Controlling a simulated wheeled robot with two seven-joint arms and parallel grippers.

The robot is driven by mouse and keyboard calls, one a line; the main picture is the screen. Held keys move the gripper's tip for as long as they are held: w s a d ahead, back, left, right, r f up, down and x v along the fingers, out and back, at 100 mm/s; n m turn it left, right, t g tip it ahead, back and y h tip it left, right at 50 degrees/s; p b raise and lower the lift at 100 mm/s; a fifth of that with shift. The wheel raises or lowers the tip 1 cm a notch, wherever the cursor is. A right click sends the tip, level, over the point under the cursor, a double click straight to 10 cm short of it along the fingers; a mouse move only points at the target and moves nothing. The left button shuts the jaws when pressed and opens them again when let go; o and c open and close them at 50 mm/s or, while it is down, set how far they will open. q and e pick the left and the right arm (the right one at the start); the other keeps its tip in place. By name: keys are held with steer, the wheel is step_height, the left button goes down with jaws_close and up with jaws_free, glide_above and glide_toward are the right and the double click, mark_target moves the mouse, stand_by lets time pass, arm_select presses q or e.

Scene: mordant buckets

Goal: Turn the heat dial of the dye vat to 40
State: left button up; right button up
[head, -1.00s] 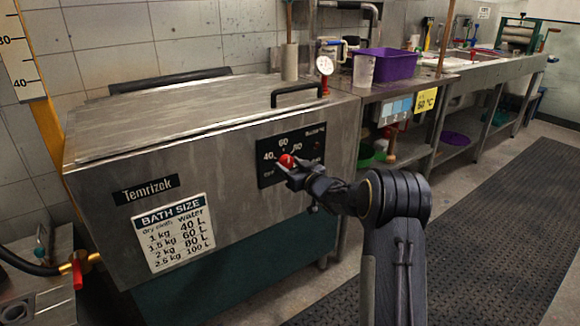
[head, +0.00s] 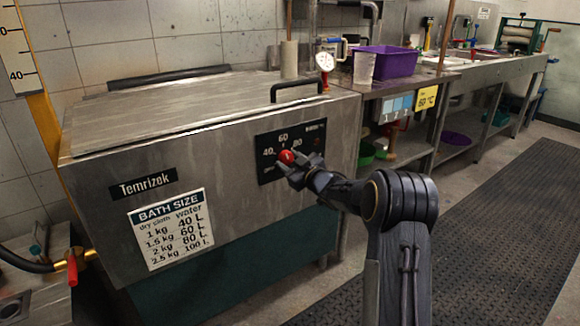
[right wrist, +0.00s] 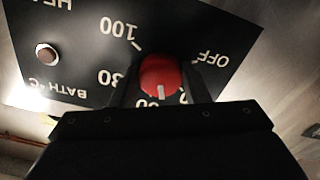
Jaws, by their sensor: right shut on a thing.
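The dye vat (head: 110,225) is a large steel box with a closed lid and a black control panel (head: 312,150) on its front. The heat dial (head: 287,156) is a round red knob on that panel. My right gripper (head: 288,163) is shut on it; in the right wrist view the fingers (right wrist: 160,88) stand on both sides of the red dial (right wrist: 160,72). That view shows the panel upside down. The dial's white mark points down there, about at the partly hidden 60. The 40 shows left of the dial in the head view. My left gripper is not in view.
A steel bench with a purple tub (head: 386,63) stands to the right. A red-handled valve (head: 72,270) is at lower left. The dark floor mat (head: 480,230) is clear.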

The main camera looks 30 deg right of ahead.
steer(key=n+b, duration=0.2)
steer(key=n, duration=0.1)
steer(key=shift+f+n, duration=0.15)
steer(key=shift+n, duration=0.15)
steer(key=shift+n+b, duration=0.95)
steer(key=shift+n, duration=0.85)
steer(key=o, duration=1)
steer(key=shift+c, duration=0.2)
steer(key=shift+r, duration=0.2)
steer(key=s+p, duration=0.1)
steer(key=s, duration=0.6)
steer(key=shift+s+d, duration=0.35)
steer(key=shift+s, duration=0.05)
